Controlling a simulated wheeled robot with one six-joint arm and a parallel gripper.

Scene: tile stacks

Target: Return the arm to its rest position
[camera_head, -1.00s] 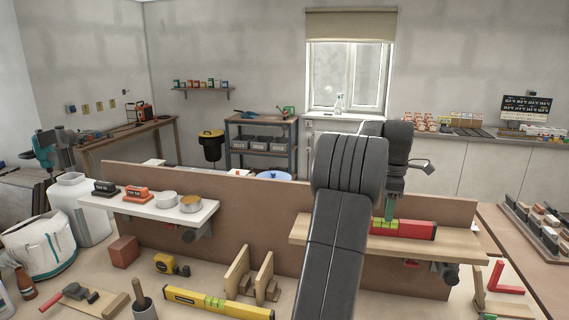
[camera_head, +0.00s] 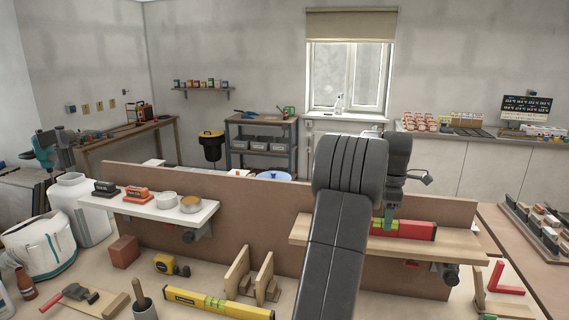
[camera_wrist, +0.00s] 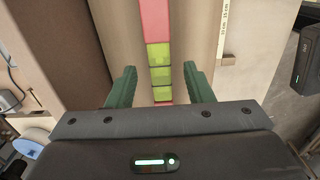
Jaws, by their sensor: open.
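My gripper (camera_head: 390,222) is at the wooden shelf on the right of the brown panel, over the left part of a red spirit level (camera_head: 412,230). The level lies on the shelf (camera_head: 455,246). In the wrist view my gripper (camera_wrist: 160,80) is open, with a green finger on each side of the level (camera_wrist: 155,20) and a visible gap on both sides. The level's yellow-green vial part lies between the fingers. Its lower end is hidden behind the gripper body.
A white shelf (camera_head: 140,208) on the left holds two small boxes and two bowls. The bench below has a yellow level (camera_head: 215,304), a tape measure (camera_head: 170,264), a brick (camera_head: 124,251) and wooden brackets (camera_head: 238,268). The brown panel (camera_head: 270,222) stands upright behind.

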